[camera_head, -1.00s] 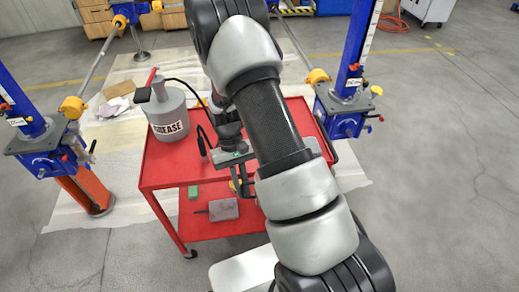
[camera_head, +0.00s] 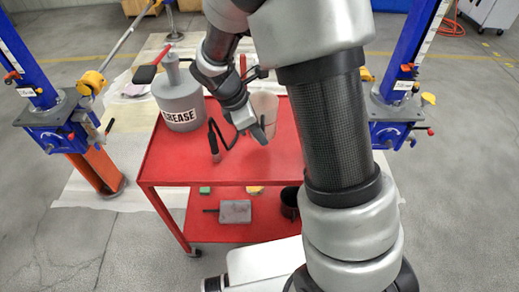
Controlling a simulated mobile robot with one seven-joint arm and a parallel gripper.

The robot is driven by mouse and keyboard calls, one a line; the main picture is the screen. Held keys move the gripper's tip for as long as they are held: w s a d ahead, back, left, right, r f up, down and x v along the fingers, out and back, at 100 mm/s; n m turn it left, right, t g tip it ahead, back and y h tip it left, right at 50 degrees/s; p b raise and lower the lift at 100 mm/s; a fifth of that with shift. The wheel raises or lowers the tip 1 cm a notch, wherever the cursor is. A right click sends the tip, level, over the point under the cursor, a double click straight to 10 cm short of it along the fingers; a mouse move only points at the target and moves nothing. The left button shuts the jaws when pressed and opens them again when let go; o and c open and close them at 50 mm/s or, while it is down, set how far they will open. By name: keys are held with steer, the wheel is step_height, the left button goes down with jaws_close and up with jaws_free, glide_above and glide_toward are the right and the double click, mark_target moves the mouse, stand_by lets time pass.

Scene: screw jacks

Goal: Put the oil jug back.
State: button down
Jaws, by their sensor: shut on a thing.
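A pale, whitish container, which I take to be the oil jug (camera_head: 265,106), is at the middle of the red cart's top, partly hidden behind my gripper. My gripper (camera_head: 257,133) points down and to the right in front of it and is shut on it. The fingers' exact grip on the jug is hidden by the gripper body. I cannot tell whether the jug's base touches the cart top.
The red cart (camera_head: 180,160) carries a grey grease can (camera_head: 178,100) with a black hose and nozzle at left. Its lower shelf holds a grey box (camera_head: 235,211) and a dark cup (camera_head: 290,203). Blue screw jacks (camera_head: 50,115) (camera_head: 395,105) flank the cart.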

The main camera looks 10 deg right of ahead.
step_height(320, 180, down, 8)
steer(key=shift+s+f+b, duration=0.1)
steer(key=shift+f+b, duration=0.1)
steer(key=shift+b, duration=0.35)
steer(key=shift+f, duration=0.2)
steer(key=c, duration=1.8)
jaws_free()
steer(key=shift+c, duration=0.2)
steer(key=shift+r, duration=0.1)
